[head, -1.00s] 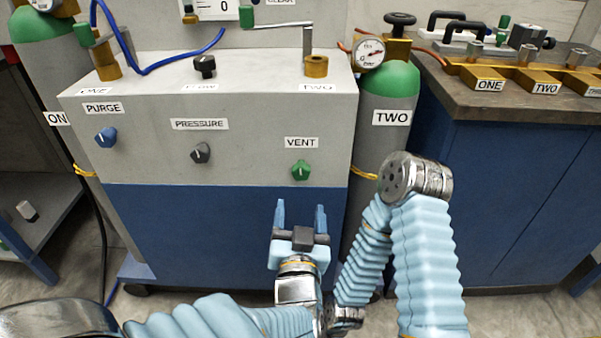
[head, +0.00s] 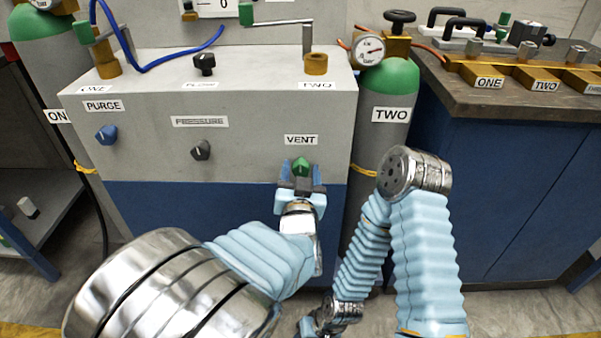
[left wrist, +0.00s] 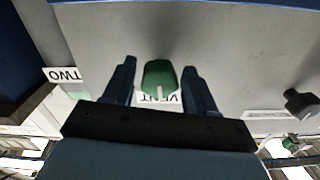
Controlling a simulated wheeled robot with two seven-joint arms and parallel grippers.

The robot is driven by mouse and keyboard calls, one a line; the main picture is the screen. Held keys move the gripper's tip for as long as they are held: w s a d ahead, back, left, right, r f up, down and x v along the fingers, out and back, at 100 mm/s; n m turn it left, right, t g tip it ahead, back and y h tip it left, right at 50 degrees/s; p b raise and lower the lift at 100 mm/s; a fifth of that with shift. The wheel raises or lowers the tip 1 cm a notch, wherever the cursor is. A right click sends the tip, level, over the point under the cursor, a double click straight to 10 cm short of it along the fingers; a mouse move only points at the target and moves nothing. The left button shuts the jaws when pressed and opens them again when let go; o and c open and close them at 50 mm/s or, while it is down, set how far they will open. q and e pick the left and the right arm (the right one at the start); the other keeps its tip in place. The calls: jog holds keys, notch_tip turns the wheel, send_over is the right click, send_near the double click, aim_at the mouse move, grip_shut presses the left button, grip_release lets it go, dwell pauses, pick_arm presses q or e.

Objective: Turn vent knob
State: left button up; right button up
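The green vent knob (head: 301,167) sits on the grey front panel under the VENT label (head: 301,140). My left gripper (head: 301,176) is at the knob, with its fingers pointing at the panel. In the left wrist view the knob (left wrist: 160,76) lies between the two open blue fingers of the left gripper (left wrist: 158,80), with a gap on each side. A white line shows on the knob there. My right arm stands to the right of the panel; its gripper fingers are not visible.
Cylinder TWO (head: 385,95) stands just right of the cabinet. A dark-topped blue bench (head: 520,100) is further right.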

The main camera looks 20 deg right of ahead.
pick_arm(q)
jog(key=c, duration=0.8)
jog(key=shift+m, duration=0.6)
jog(key=o, duration=1.1)
jog(key=shift+c, duration=0.2)
jog(key=shift+s, duration=0.1)
jog(key=v, duration=1.3)
jog(key=shift+s, duration=0.3)
jog(key=shift+a, duration=0.1)
